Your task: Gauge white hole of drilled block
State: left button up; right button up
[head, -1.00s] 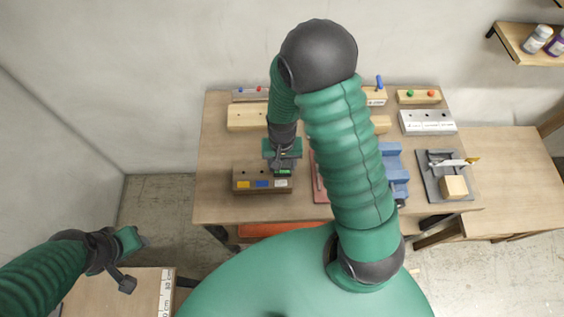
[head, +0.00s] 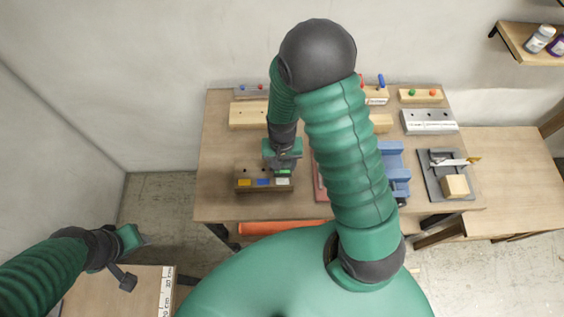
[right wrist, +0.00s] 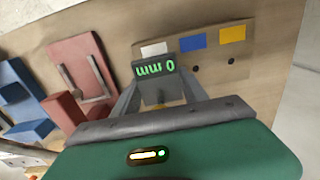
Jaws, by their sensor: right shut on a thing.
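The drilled block (head: 246,174) is brown, near the table's front left, with yellow, blue and white labels along its front. In the right wrist view the block (right wrist: 212,82) shows two open holes by the blue and yellow labels. The white label (right wrist: 154,48) is right behind the gauge (right wrist: 155,69), whose green display looks like "0 mm" upside down. My right gripper (right wrist: 158,88) is shut on the gauge, over the white-label end; the gauge hides that hole, so I cannot tell how deep its tip is. My left gripper (head: 130,238) is away at the lower left, its jaws unclear.
Right of the block are a red fixture (right wrist: 82,70) and a blue stepped piece (head: 392,165). A grey fixture (head: 437,185) holds a wooden cube (head: 455,186). Wooden and grey blocks line the table's back. Bare tabletop (head: 215,150) lies left of the block.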

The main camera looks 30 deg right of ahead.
jog(key=shift+f+b, duration=0.3)
jog(key=shift+f, duration=0.15)
jog(key=o, duration=1.6)
jog(key=shift+o, duration=0.2)
jog(key=shift+r, duration=0.1)
